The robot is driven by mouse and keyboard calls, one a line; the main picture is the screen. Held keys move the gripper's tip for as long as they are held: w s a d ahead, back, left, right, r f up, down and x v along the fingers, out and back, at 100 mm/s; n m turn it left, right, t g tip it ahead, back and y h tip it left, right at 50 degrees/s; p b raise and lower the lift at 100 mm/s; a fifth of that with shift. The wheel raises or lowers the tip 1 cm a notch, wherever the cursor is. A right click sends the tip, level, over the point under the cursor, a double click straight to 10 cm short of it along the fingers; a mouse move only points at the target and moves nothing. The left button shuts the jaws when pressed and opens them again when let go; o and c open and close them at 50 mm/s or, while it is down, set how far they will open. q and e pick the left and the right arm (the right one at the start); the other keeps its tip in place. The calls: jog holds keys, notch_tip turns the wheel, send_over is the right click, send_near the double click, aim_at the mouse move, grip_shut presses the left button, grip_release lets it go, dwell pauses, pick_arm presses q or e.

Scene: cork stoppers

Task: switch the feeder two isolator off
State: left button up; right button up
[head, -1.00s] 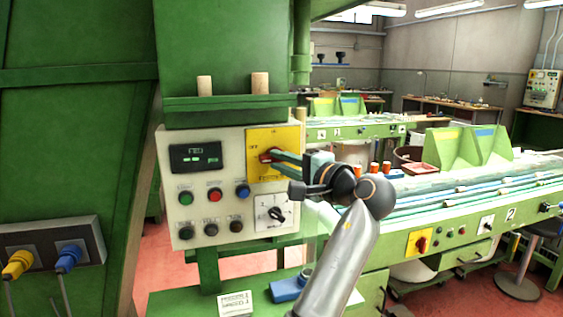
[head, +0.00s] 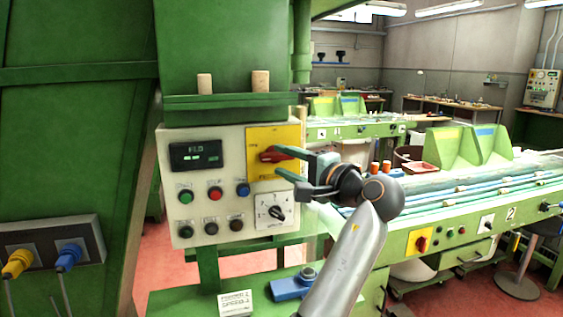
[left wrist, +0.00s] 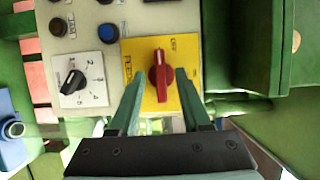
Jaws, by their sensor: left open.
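The isolator is a red rotary handle (head: 271,155) on a yellow plate (head: 257,136), at the upper right of the pale control panel. The handle lies roughly horizontal in the head view. The plate's lettering is too small to read surely. My left gripper (head: 277,162) is open in front of the plate. Its fingers (left wrist: 160,84) are either side of the handle's lower end in the wrist view, with gaps showing.
The control panel (head: 215,150) also carries a display (head: 196,155), several push buttons and a black selector knob (head: 277,213) under the yellow plate. Two corks stand on the green shelf (head: 222,101) above. A conveyor bench (head: 470,200) runs to the right.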

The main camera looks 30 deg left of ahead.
pick_arm(q)
jog(key=b+v, duration=0.1)
jog(key=v, duration=1)
jog(key=shift+d, duration=0.1)
